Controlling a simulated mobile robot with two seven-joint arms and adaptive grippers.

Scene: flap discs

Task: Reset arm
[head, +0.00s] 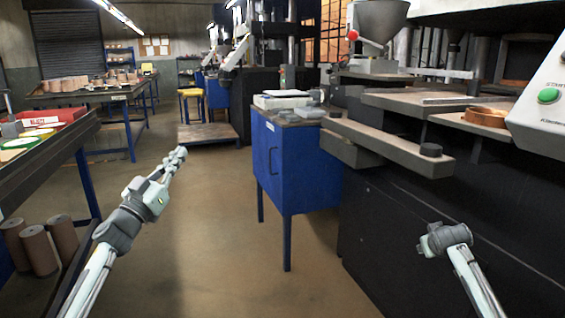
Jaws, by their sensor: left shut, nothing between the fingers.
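My left gripper (180,153) is shut and empty. It is held out over the open floor, left of the blue cabinet and apart from everything. My right arm (462,258) comes in at the lower right, in front of the dark machine. Its grey wrist joint shows, but I see no fingers of the right gripper.
A blue cabinet (293,165) on legs stands in the middle, beside the black press machine (400,225) at right. A workbench with a red tray (42,118) is at left, with brown cylinders (38,250) below. The floor (225,240) between is clear.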

